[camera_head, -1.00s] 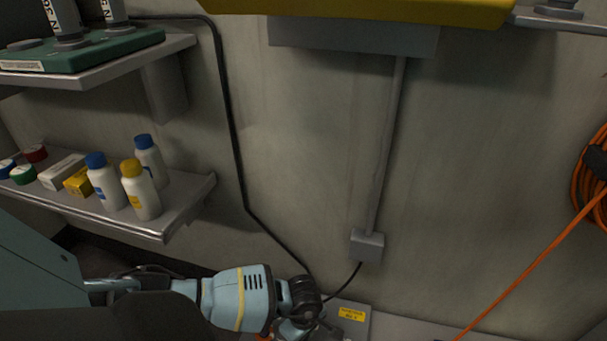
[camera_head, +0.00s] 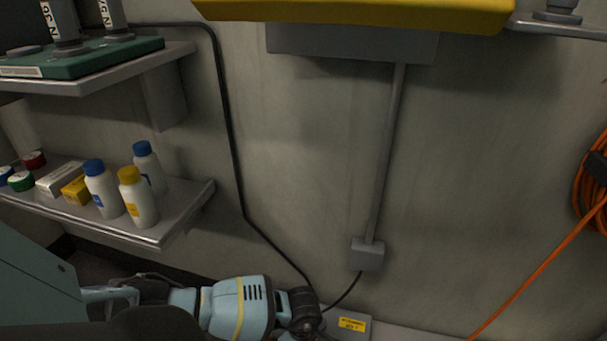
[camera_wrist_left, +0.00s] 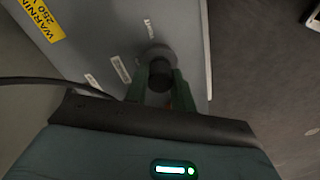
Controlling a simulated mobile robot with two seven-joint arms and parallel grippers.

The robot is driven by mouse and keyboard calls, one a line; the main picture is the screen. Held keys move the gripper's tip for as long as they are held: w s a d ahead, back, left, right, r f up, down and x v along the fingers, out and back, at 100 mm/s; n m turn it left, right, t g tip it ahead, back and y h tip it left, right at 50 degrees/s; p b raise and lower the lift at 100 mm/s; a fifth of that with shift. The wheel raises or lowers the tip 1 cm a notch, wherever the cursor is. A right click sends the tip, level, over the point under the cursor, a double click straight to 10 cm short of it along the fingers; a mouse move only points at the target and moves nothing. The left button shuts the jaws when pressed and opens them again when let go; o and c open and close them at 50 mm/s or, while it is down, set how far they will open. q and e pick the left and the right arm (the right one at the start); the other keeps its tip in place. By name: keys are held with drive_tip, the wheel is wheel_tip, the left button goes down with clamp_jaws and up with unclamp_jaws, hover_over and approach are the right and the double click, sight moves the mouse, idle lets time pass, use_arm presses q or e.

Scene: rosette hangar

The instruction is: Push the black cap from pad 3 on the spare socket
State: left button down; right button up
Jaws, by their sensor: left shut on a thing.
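The black cap (camera_wrist_left: 160,78) sits between the green fingers of my left gripper (camera_wrist_left: 161,86) in the left wrist view, and the gripper is shut on it. The cap is at the round grey spare socket (camera_wrist_left: 158,54) on the face of a grey box (camera_wrist_left: 110,45). I cannot tell how far the cap is seated. Pad 3 is not identifiable. In the head view the grey box (camera_head: 360,327) shows at the bottom edge beside my left wrist, which hides the cap and socket. My right gripper is out of view.
A black cable (camera_head: 345,291) runs above the grey box to a small wall box (camera_head: 367,254). At left, a shelf (camera_head: 185,212) holds bottles and small boxes. An orange cable (camera_head: 540,275) hangs at right.

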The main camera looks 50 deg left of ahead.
use_arm(q)
drive_tip(key=shift+f, duration=0.15)
idle(0.7)
drive_tip(key=c, duration=1.1)
unclamp_jaws()
drive_tip(key=shift+r, duration=0.4)
wheel_tip(320, 180, up, 6)
drive_tip(key=p, duration=0.3)
drive_tip(key=shift+r, duration=0.55)
